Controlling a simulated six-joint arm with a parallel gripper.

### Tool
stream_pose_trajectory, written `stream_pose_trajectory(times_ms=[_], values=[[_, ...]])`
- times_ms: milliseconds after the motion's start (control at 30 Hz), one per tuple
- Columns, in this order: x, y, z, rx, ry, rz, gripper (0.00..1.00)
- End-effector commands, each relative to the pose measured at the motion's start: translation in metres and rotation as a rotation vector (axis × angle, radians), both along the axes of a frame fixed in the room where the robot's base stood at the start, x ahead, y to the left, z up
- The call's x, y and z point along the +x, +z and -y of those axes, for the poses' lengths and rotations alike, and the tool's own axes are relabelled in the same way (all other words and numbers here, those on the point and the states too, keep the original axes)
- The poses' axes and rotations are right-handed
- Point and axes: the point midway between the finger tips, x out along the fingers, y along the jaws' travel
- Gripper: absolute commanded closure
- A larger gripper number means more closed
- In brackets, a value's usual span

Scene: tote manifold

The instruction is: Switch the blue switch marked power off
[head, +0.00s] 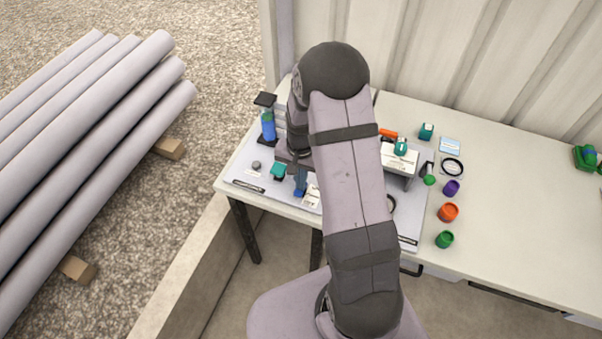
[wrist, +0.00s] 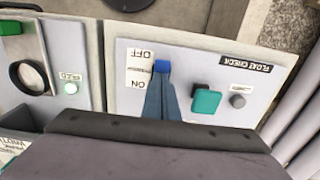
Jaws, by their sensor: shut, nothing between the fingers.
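A bright blue switch piece (wrist: 162,66) shows on the grey panel (wrist: 215,60) in the wrist view, beside a white label (wrist: 140,70) reading OFF and ON. In the head view my gripper (head: 300,186) is low over the panel's left part. No power marking is readable.
A teal switch (wrist: 206,100) and a grey knob (wrist: 238,101) sit beside it, near a FLOAT CHECK label (wrist: 245,62). Purple (head: 451,187), orange (head: 448,212) and green (head: 445,239) cups stand right. The table's right side is mostly clear.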

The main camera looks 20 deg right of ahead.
Motion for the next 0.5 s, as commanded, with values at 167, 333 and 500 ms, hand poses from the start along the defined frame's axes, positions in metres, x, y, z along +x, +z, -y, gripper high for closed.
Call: stream_pose_trajectory(times_ms=[167, 333, 500], values=[[0.001, 0.012, 0.000, 0.000, 0.000, 0.001, 1.00], [0.000, 0.032, 0.000, 0.000, 0.000, 0.001, 1.00], [0.001, 0.051, 0.000, -0.001, 0.000, 0.005, 1.00]])
